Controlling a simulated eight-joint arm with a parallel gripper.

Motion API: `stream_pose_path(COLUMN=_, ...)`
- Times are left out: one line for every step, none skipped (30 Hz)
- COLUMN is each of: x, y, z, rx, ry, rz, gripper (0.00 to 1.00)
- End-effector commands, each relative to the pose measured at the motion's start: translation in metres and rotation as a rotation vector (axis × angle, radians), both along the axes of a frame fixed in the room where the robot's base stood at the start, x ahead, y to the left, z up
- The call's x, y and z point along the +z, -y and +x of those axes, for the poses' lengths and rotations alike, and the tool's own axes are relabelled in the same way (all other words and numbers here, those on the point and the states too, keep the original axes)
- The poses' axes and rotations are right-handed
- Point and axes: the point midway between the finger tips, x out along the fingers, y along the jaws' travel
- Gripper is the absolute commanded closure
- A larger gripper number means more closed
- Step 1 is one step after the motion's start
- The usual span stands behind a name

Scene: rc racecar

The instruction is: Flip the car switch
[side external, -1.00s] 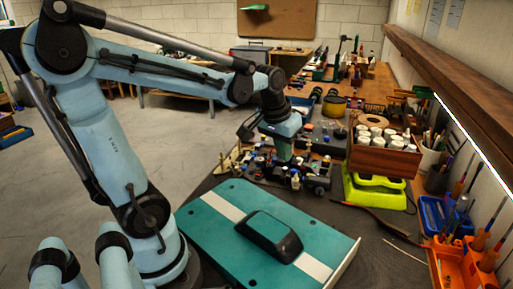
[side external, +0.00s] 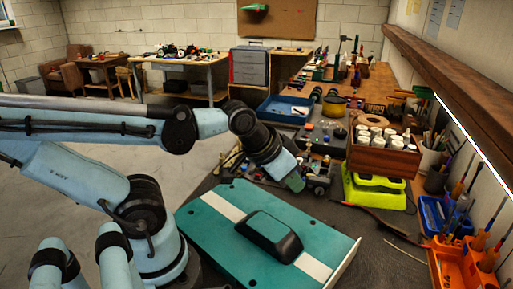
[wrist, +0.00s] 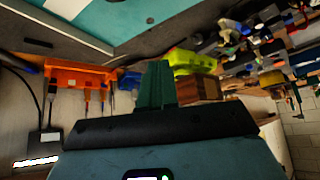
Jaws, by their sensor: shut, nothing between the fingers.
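A car chassis with dark wheels and many small parts (side external: 318,174) sits on the bench behind a teal car body panel (side external: 210,217) with a white stripe and a raised teal-and-black cabin. I cannot make out the switch. My gripper (side external: 296,183) is tilted down to the right in the side view, at the near side of the chassis and above the panel's far edge; it hides part of the chassis. In the wrist view my gripper (wrist: 157,80) shows its green fingers together and empty. The chassis parts (wrist: 265,45) are at upper right there, and the teal panel (wrist: 130,18) is at the top.
A lime-green charger (side external: 375,192) and a wooden box of white pots (side external: 382,155) stand to the right of the chassis. Orange (side external: 457,265) and blue (side external: 440,212) tool bins line the right edge. A blue tray (side external: 285,109) lies behind. Cables lie on the dark mat.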

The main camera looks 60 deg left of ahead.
Motion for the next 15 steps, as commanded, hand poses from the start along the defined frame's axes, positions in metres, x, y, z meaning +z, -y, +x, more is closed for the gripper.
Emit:
stream_pose_path(x=0.0, y=-0.001, z=0.001, rx=0.01, ry=-0.003, rz=-0.005, gripper=1.0)
stream_pose_path(x=0.001, y=-0.002, z=0.001, rx=0.021, ry=-0.006, rz=-0.009, gripper=1.0)
stream_pose_path(x=0.002, y=-0.005, z=0.002, rx=0.042, ry=-0.012, rz=-0.019, gripper=1.0)
stream_pose_path(x=0.003, y=-0.007, z=0.003, rx=0.065, ry=-0.018, rz=-0.029, gripper=1.0)
stream_pose_path(x=0.005, y=-0.009, z=0.005, rx=0.092, ry=-0.026, rz=-0.042, gripper=1.0)
stream_pose_path(x=0.007, y=-0.014, z=0.007, rx=0.138, ry=-0.04, rz=-0.063, gripper=1.0)
stream_pose_path(x=0.008, y=-0.018, z=0.008, rx=0.179, ry=-0.05, rz=-0.083, gripper=1.0)
stream_pose_path(x=0.01, y=-0.022, z=0.01, rx=0.225, ry=-0.063, rz=-0.103, gripper=1.0)
stream_pose_path(x=0.013, y=-0.029, z=0.013, rx=0.292, ry=-0.08, rz=-0.133, gripper=1.0)
stream_pose_path(x=0.015, y=-0.034, z=0.015, rx=0.346, ry=-0.094, rz=-0.157, gripper=1.0)
stream_pose_path(x=0.017, y=-0.04, z=0.017, rx=0.404, ry=-0.107, rz=-0.181, gripper=1.0)
stream_pose_path(x=0.019, y=-0.047, z=0.02, rx=0.48, ry=-0.125, rz=-0.214, gripper=1.0)
stream_pose_path(x=0.02, y=-0.053, z=0.022, rx=0.536, ry=-0.137, rz=-0.237, gripper=1.0)
stream_pose_path(x=0.022, y=-0.059, z=0.024, rx=0.596, ry=-0.149, rz=-0.26, gripper=1.0)
stream_pose_path(x=0.024, y=-0.067, z=0.027, rx=0.673, ry=-0.164, rz=-0.29, gripper=1.0)
